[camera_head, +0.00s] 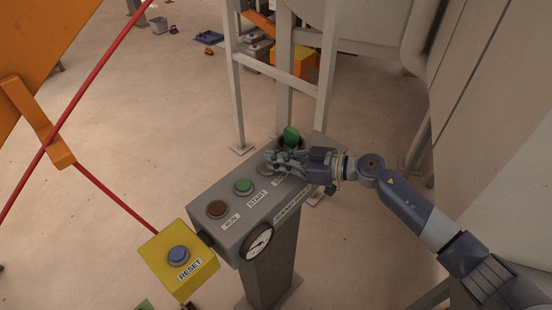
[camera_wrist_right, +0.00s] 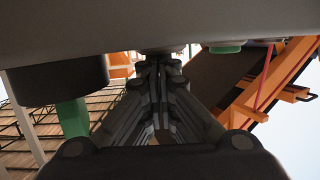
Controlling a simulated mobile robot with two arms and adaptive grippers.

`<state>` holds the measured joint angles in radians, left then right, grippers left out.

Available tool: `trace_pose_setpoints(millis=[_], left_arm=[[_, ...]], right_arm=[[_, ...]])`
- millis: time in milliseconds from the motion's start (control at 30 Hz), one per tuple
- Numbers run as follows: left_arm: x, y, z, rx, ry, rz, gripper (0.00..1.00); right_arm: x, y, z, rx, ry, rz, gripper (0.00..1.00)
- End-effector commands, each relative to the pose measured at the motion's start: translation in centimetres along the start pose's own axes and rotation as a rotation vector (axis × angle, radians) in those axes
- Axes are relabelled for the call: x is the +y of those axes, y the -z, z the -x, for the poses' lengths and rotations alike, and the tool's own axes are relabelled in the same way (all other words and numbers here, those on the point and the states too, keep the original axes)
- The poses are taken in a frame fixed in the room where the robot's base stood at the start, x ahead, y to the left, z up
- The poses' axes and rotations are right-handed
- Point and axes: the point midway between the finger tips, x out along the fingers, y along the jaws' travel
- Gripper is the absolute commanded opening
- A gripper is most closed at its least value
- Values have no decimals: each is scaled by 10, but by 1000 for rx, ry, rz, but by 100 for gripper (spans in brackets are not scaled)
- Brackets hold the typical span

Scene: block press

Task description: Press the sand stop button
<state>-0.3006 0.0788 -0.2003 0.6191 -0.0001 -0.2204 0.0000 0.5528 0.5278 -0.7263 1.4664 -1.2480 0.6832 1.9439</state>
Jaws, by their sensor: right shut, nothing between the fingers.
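A grey control box (camera_head: 232,229) on a dark post carries a row of buttons on its top. The stop button (camera_head: 265,169) is partly hidden by my right gripper (camera_head: 270,162); its label is partly covered too. My right gripper is shut and empty, with its fingertips at the stop button. In the right wrist view the closed fingertips (camera_wrist_right: 158,66) reach up to the button's rim at the box; whether they touch or press it I cannot tell. My left gripper is not in view.
Beside it are the green START button (camera_head: 243,186), the brown RUN button (camera_head: 216,208) and a green knob (camera_head: 291,136) behind my gripper. A yellow RESET box (camera_head: 172,274) with a blue button stands at the near left. White frame legs (camera_head: 238,95) rise behind.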

Motion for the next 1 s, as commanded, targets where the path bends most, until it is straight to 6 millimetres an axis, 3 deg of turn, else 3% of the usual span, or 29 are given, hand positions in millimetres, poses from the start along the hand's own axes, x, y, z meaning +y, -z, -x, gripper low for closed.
trace_pose_setpoints(millis=[33,233,700,1000], left_arm=[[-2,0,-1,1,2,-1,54],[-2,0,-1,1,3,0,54],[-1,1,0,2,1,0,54],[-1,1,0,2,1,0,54]], right_arm=[[-3,-10,0,-17,6,-6,0],[-3,-13,16,-22,5,-5,0],[-2,-4,107,-7,0,-1,0],[-2,0,122,0,0,1,0]])
